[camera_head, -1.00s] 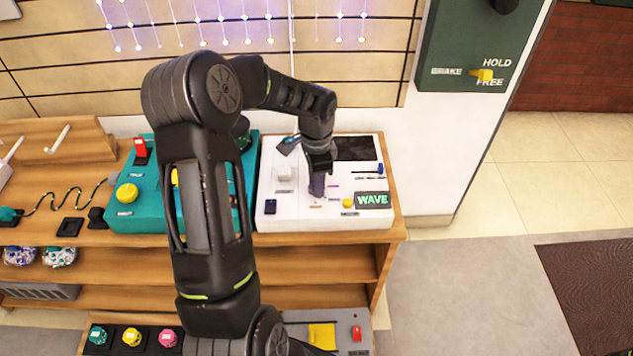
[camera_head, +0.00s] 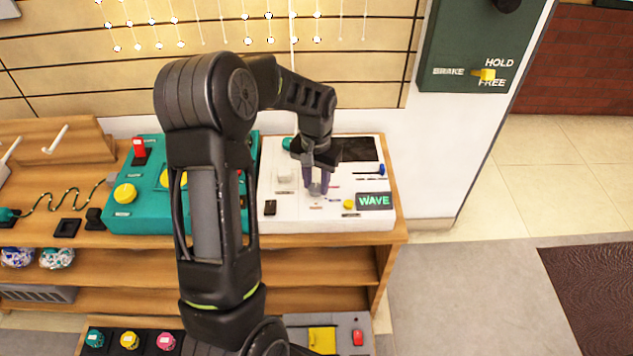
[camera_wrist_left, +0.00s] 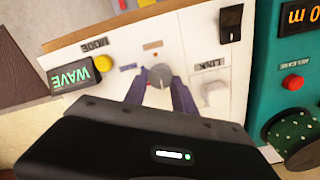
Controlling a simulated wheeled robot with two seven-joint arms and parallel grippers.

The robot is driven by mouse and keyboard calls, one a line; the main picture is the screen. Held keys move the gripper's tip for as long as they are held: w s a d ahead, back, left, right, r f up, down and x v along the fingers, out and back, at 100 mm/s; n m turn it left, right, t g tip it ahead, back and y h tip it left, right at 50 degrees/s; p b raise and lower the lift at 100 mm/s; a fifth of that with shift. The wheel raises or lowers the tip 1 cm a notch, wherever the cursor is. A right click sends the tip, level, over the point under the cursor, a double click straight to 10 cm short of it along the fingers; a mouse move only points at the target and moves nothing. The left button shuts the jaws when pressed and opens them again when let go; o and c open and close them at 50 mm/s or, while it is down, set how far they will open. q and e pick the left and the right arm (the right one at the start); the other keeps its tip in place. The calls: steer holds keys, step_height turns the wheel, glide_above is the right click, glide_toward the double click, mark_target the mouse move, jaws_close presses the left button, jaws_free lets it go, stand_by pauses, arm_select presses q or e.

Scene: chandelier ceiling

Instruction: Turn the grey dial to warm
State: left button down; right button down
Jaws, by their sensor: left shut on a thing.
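The grey dial (camera_wrist_left: 161,76) sits on the white panel (camera_wrist_left: 205,55) in the left wrist view, with a small orange label on one side of it and a grey mark on the other. My left gripper (camera_wrist_left: 158,92) reaches down to it with one purple finger on each side, shut on the dial. In the head view my left gripper (camera_head: 318,188) stands over the white panel, and the dial (camera_head: 315,189) shows only partly between the fingers. The lit display (camera_head: 375,200) reads WAVE. My right gripper is not in view.
The white panel also bears a yellow button (camera_head: 349,204), a black switch (camera_head: 270,208), a dark screen (camera_head: 358,149) and a blue-handled lever (camera_head: 381,169). A teal panel (camera_head: 128,215) stands close on the left. Open floor lies to the right.

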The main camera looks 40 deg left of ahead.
mark_target(315, 187)
arm_select(q)
steer(key=shift+n, duration=0.6)
steer(key=c, duration=1)
jaws_free()
step_height(315, 187, up, 8)
steer(key=shift+f, duration=0.1)
steer(key=shift+s, duration=0.1)
